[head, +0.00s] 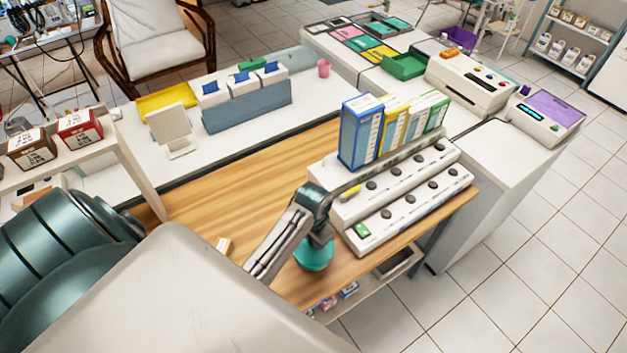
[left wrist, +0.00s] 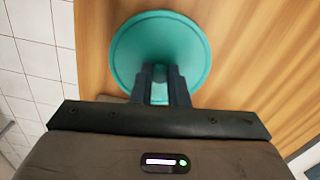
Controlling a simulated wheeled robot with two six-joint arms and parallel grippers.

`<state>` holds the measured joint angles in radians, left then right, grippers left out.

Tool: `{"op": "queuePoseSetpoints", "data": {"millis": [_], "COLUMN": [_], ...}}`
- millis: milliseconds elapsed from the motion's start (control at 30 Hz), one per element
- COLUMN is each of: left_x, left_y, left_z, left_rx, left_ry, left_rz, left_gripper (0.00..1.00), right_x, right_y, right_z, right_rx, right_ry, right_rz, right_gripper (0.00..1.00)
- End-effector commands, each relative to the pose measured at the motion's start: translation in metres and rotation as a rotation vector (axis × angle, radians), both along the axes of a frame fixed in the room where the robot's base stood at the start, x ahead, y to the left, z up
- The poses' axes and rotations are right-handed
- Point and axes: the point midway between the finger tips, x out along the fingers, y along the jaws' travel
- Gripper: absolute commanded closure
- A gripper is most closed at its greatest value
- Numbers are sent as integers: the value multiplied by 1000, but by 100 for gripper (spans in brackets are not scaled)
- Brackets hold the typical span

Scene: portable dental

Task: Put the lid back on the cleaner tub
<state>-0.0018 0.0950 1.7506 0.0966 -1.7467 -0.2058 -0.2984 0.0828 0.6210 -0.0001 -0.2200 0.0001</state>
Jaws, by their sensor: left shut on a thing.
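A round teal lid (head: 314,258) is under my left gripper (head: 318,236), over the front part of the wooden table. In the left wrist view the lid (left wrist: 158,38) is a wide disc with a raised rim. My right gripper is not in view.
A small light block (head: 224,245) lies left. The wooden tabletop (head: 235,190) is mostly clear.

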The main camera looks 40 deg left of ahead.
Motion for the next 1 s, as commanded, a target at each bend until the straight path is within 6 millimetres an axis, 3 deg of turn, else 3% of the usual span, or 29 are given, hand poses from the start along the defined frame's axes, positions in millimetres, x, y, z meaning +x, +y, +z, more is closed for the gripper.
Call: {"op": "queuePoseSetpoints", "data": {"millis": [1000], "left_x": [-1], "left_y": [0], "left_z": [0], "left_rx": [0], "left_ry": [1], "left_rz": [0], "left_gripper": [100], "right_x": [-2], "right_y": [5], "right_z": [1], "right_rx": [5], "right_ry": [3], "right_rz": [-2], "right_gripper": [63]}}
